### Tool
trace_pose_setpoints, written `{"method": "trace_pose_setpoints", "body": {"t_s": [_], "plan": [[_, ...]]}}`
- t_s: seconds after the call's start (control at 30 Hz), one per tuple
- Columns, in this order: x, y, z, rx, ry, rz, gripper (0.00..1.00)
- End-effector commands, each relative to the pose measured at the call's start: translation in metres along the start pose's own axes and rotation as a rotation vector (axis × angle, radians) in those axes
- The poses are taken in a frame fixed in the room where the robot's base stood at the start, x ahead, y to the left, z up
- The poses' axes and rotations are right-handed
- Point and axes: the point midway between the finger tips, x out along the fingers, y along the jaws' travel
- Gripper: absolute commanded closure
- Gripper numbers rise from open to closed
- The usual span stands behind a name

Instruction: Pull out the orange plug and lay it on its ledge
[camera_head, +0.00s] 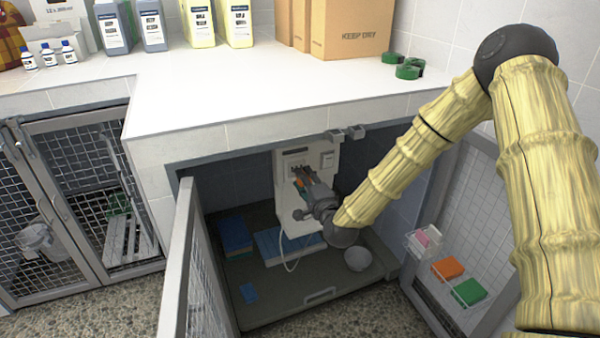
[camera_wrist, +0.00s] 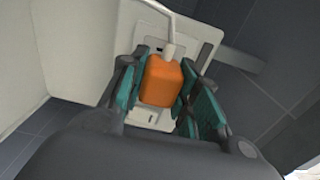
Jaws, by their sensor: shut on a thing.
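The orange plug (camera_wrist: 161,82) is between the teal finger pads of my gripper (camera_wrist: 165,90) in the wrist view. My gripper is shut on it. A pale cord (camera_wrist: 174,45) runs from the plug's far end. Behind it is a white panel (camera_wrist: 145,50) with dark slots. In the head view my gripper (camera_head: 306,186) is at the white unit (camera_head: 294,160) inside the open kennel. A little orange shows between its fingers there. I cannot tell whether the plug is still seated in the socket. No ledge for it can be made out clearly.
The kennel's open door (camera_head: 185,260) stands on the left and another mesh panel (camera_head: 470,200) on the right, with wire baskets. The counter (camera_head: 260,85) overhangs above. The kennel floor holds blue towels (camera_head: 235,234), a blue mat (camera_head: 275,246) and a bowl (camera_head: 357,258).

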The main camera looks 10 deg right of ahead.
Motion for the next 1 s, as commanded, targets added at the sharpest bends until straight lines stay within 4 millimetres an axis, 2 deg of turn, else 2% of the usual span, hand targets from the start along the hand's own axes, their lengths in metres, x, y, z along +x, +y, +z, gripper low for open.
{"method": "trace_pose_setpoints", "body": {"t_s": [1.0], "plan": [[-0.028, 0.000, 0.000, 0.000, 0.001, -0.001, 1.00]]}}
